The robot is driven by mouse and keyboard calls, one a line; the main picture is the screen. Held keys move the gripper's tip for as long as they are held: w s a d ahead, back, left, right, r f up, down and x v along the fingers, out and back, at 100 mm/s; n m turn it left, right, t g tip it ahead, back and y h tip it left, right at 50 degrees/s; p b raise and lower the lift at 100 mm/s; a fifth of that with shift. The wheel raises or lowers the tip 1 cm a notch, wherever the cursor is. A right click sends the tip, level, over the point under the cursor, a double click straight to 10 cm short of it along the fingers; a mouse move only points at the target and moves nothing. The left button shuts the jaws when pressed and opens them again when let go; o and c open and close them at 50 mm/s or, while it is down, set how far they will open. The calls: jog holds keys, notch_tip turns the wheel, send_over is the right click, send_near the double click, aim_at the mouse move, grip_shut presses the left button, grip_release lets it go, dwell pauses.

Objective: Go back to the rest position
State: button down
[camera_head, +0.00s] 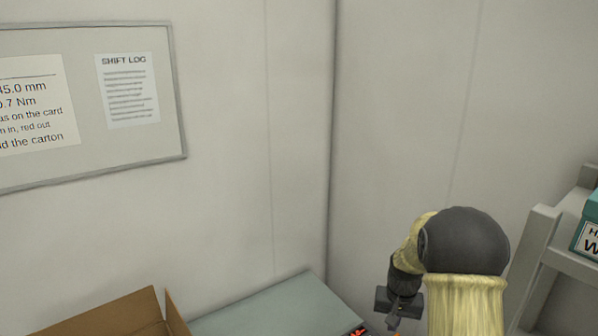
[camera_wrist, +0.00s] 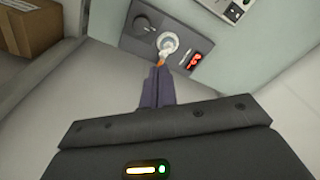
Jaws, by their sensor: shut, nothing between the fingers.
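My gripper (camera_wrist: 160,66) points up the picture in the wrist view, its two dark fingers together and nothing held between them. Its orange tips overlap the lower edge of a round pale fitting (camera_wrist: 168,42) on a dark grey panel (camera_wrist: 125,41); I cannot tell whether they touch it. In the head view my gripper (camera_head: 393,318) hangs below the bent arm near the bottom edge, right of the bench (camera_head: 270,304).
A cardboard box (camera_wrist: 30,27) sits upper left in the wrist view. In the head view, an open carton (camera_head: 110,316) stands lower left and a shelf rack (camera_head: 535,255) holds a teal box (camera_head: 590,222) at right.

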jog(key=s+a+r+n, duration=0.1)
jog(key=s+a+r, duration=0.1)
jog(key=s, duration=0.5)
jog(key=s+a+r+n+t, duration=0.1)
jog(key=s+a+r, duration=0.1)
jog(key=s+a, duration=0.2)
jog(key=s+a+r+n, duration=0.1)
jog(key=s+a+r, duration=0.1)
jog(key=s, duration=0.7)
jog(key=shift+s+a+t+b, duration=0.3)
jog(key=shift+a, duration=0.1)
